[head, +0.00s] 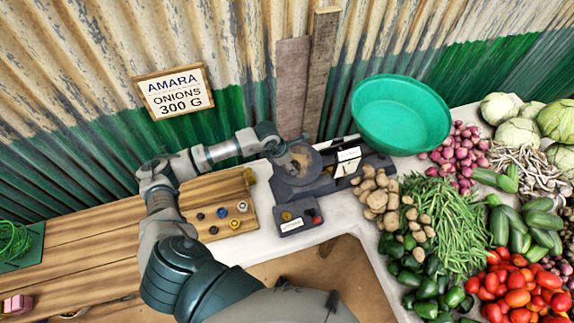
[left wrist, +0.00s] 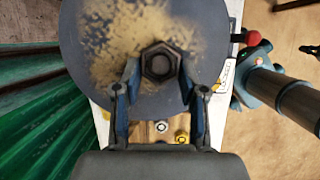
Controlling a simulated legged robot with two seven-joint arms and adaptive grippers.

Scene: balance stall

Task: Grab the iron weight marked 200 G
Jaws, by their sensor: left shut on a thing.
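My left gripper (head: 292,153) is over the round dark pan (head: 297,173) of the balance. In the left wrist view, the gripper (left wrist: 160,75) is shut on a dark hexagonal iron weight (left wrist: 160,64) with a round recess in its top. No mark can be read on it. The worn grey pan (left wrist: 95,70) lies behind the weight; I cannot tell whether they touch. Several small weights, dark, yellow and blue, stand on the wooden board, among them a yellow-ringed one (head: 235,223). My right gripper is not in view.
A sign (head: 174,91) reading "AMARA ONIONS 300 G" hangs on the corrugated wall. Potatoes (head: 378,198), beans and other vegetables crowd the right. The wooden planks (head: 85,255) at left are mostly clear.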

